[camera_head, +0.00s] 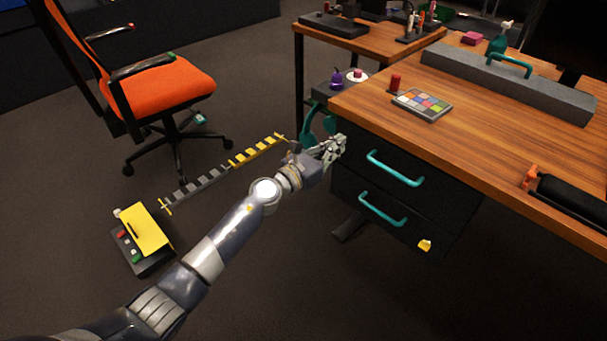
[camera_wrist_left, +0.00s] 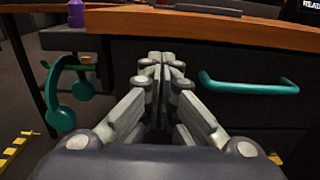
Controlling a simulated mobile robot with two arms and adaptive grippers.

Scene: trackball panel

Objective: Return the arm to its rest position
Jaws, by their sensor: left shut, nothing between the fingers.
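My left arm reaches in from the lower left of the head view. Its left gripper (camera_head: 338,146) is in front of the left end of the dark drawer cabinet (camera_head: 350,185). In the left wrist view the gripper (camera_wrist_left: 162,60) has its fingers together, with nothing between them. The upper teal drawer handle (camera_head: 395,169) is to the right of the gripper and apart from it; it also shows in the wrist view (camera_wrist_left: 248,86). Teal headphones (camera_head: 312,128) hang at the desk's side, left of the gripper. My right gripper is not in view.
The wooden desk (camera_head: 480,130) carries a colour-pad panel (camera_head: 422,103) and a red cylinder (camera_head: 395,83). A lower teal handle (camera_head: 382,209) is below. An orange chair (camera_head: 165,85), a yellow-and-black floor strip (camera_head: 225,170) and a yellow-lidded box (camera_head: 143,232) stand left. Floor between them is open.

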